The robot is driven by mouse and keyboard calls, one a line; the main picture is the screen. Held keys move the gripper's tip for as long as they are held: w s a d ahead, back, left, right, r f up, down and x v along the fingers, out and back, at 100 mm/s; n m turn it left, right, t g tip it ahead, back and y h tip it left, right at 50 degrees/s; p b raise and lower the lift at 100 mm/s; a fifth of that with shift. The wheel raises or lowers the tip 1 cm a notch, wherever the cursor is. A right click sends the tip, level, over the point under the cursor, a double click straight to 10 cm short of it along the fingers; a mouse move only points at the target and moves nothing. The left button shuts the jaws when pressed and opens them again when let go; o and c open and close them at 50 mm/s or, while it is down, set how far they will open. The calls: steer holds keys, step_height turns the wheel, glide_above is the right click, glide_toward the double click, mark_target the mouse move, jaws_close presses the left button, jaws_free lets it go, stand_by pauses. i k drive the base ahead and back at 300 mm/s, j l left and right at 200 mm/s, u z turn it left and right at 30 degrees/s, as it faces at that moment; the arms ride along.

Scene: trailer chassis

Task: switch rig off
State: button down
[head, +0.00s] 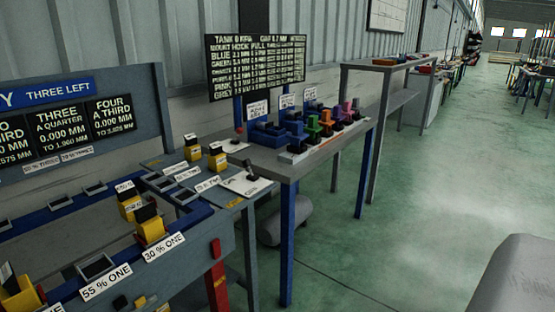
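The blue-grey rig bench (205,240) fills the lower left, with a board reading "THREE LEFT" (60,92) behind it. A small dark lever (249,170) stands on a white plate at the bench's right end. A second lever with a red tip (238,131) stands on another white plate farther back. I cannot tell which of these is the rig's switch, and the plate lettering is too small to read. My gripper is not in view.
Yellow blocks with dark tops (150,226) stand among labelled slots on the bench. A grey table (320,150) with coloured parts adjoins it, below a dark text board (256,67). A grey rounded object (285,222) lies underneath. The green floor (430,200) is open to the right.

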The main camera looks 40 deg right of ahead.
mark_target(247, 163)
steer(key=i+z, duration=0.1)
steer(key=z, duration=0.25)
steer(key=i+z, duration=0.1)
steer(key=z, duration=0.3)
steer(key=i+z, duration=0.1)
steer(key=z, duration=0.25)
